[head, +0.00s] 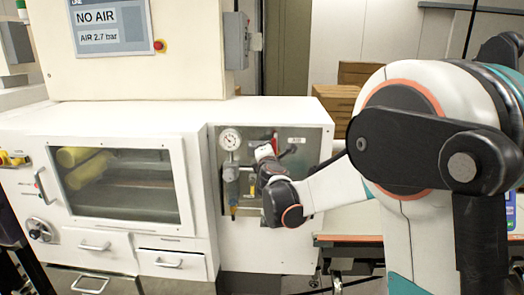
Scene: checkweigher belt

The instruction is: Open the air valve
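A grey air panel (313,158) is set in the front of the white machine. A round pressure gauge (230,139) is at its upper left, with metal fittings (230,173) below it. A small yellow part (253,188) shows beside my wrist. A dark part by the small white label shows at the right; I cannot tell whether it is the valve's handle. My gripper (262,153) is in front of the panel, right of the gauge. My own wrist hides part of the panel, and the fingers are too small to read. I cannot tell whether they touch anything.
A display (110,27) above reads "NO AIR" and "AIR 2.7 bar", with a red button (159,46) beside it. Left of the panel is a windowed door (187,195) above drawers. Cardboard boxes (338,103) stand behind at the right.

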